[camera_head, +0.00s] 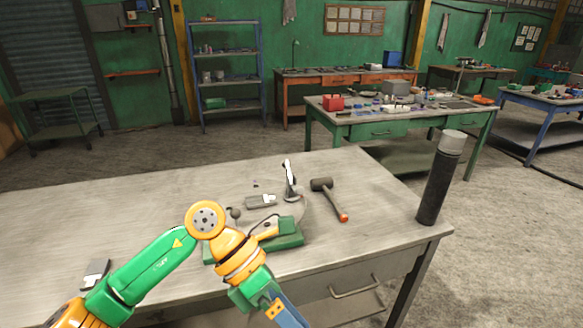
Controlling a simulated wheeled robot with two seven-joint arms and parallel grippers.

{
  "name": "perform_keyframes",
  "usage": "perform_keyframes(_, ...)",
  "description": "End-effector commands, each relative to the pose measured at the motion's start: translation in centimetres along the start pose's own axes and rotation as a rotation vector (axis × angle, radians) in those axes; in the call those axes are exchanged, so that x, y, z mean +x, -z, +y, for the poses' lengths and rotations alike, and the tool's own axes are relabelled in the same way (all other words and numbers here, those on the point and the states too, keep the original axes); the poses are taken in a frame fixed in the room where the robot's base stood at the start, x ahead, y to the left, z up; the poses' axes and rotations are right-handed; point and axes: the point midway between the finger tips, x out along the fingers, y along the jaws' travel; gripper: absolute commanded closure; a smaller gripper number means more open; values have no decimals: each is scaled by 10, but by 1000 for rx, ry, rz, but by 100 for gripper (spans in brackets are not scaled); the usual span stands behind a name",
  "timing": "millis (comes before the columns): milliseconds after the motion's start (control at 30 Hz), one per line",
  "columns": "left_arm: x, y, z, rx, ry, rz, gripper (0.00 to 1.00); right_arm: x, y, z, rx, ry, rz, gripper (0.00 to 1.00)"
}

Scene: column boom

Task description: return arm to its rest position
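My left arm, green and orange, comes in from the lower left, bends at a round orange joint and runs down to the right. Its far end leaves the picture at the bottom edge, so the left gripper is not in view. No part of my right arm or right gripper shows. The arm passes over the near part of the grey workbench (120,207). Behind it on the bench is a green-based device (287,240) with a yellow part, partly hidden by the arm.
A dark mallet (322,185), an upright metal tool (290,180) and a small grey flat piece (261,201) lie near the device. A black cylinder with a silver top (438,185) stands at the right corner. The bench's left part is mostly clear.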

Motion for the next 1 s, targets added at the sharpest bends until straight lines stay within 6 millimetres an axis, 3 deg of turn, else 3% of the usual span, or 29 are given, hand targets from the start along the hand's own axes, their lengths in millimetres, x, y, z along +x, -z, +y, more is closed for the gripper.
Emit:
perform_keyframes(100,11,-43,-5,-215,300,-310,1,0,0,0,0,0,0,50)
perform_keyframes(167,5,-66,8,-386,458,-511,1,0,0,0,0,0,-1,50)
perform_keyframes(233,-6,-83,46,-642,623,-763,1,0,-1,0,0,0,-2,50)
perform_keyframes(333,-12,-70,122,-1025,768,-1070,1,0,-1,0,0,0,-2,50)
perform_keyframes(400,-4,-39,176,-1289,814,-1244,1,0,-1,0,0,0,-3,50)
perform_keyframes(467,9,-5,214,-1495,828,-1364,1,0,-1,0,0,0,-3,50)
perform_keyframes(533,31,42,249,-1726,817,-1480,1,0,-1,0,0,0,-3,50)
perform_keyframes(633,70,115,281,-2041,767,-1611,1,0,-1,0,0,0,-3,50)
perform_keyframes(767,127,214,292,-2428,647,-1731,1,0,-2,0,0,0,-3,50)
perform_keyframes(800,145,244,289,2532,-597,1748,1,0,-2,0,0,0,-3,50)
perform_keyframes(867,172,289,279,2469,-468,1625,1,0,-2,0,0,0,-3,50)
perform_keyframes(1000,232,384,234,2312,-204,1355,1,0,-2,0,0,0,-3,50)
